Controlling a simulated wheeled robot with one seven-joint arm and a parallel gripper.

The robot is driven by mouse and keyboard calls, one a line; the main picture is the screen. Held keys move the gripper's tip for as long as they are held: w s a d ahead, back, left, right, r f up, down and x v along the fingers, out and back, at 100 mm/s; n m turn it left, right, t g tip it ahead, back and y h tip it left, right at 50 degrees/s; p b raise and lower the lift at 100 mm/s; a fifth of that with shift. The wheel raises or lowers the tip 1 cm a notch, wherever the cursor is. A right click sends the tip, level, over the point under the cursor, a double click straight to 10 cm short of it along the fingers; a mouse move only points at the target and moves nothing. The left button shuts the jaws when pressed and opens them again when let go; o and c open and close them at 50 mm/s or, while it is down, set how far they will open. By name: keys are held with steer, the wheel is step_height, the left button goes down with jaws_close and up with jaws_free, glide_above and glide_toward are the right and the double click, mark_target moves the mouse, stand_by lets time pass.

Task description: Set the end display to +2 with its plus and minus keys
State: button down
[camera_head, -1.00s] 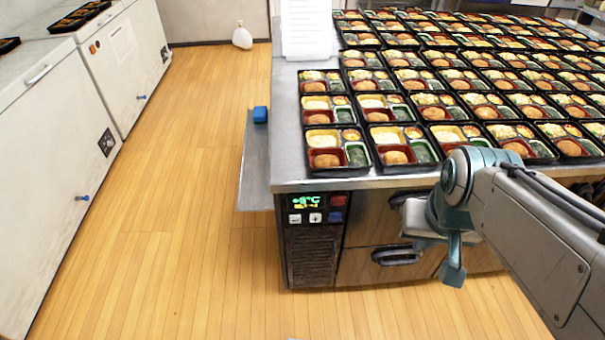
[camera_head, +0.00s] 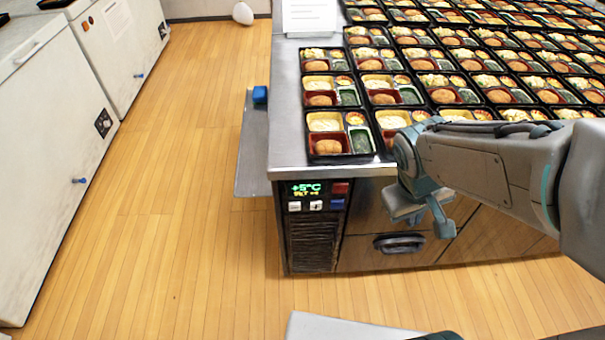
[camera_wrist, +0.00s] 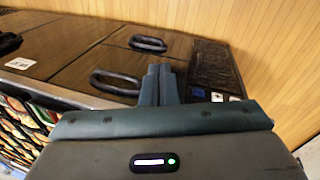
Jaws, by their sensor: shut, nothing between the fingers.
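The end display (camera_head: 307,188) is a small black panel with green digits on the counter's front left end. Its large line appears to read +5°C; a smaller yellow line below is too blurred to read surely. Below it are two white keys, the left one (camera_head: 294,206) apparently minus and the right one (camera_head: 316,205) apparently plus. The white keys also show in the wrist view (camera_wrist: 216,97), beyond my gripper's body; the display is hidden there. My gripper (camera_head: 443,224) is shut and empty, right of the panel and apart from it. Its closed fingers also show in the wrist view (camera_wrist: 158,85).
A red key (camera_head: 340,188) and a blue key (camera_head: 337,204) sit right of the display and white keys. A dark grille (camera_head: 314,244) lies below. A drawer handle (camera_head: 399,243) projects to the right. Bento trays cover the counter. The floor before the panel is clear.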

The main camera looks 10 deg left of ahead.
mark_target(295, 207)
steer(key=w+a+f+n+t+h+b, duration=0.2)
steer(key=w+a+f+n, duration=0.1)
steer(key=a+f+n, duration=0.3)
steer(key=w+a+f+n+t+h+b, duration=0.1)
steer(key=w+a+f+n+h, duration=0.15)
steer(key=a+f+n, duration=0.45)
steer(key=s+a+f+n+t+y+b, duration=0.2)
steer(key=a+f+n+t, duration=0.3)
steer(key=a+f+n, duration=0.6)
step_height(295, 207, down, 3)
steer(key=n+y, duration=0.1)
steer(key=n, duration=0.2)
steer(key=shift+n+t+y+b, duration=0.35)
steer(key=shift+n+t+b, duration=0.05)
steer(key=shift+w+a, duration=0.1)
steer(key=w+a+p, duration=0.1)
steer(key=w+a, duration=0.1)
steer(key=w, duration=0.6)
steer(key=shift+w, duration=0.2)
steer(key=shift+w, duration=0.1)
steer(key=shift+w+a, duration=0.1)
steer(key=shift+w, duration=0.2)
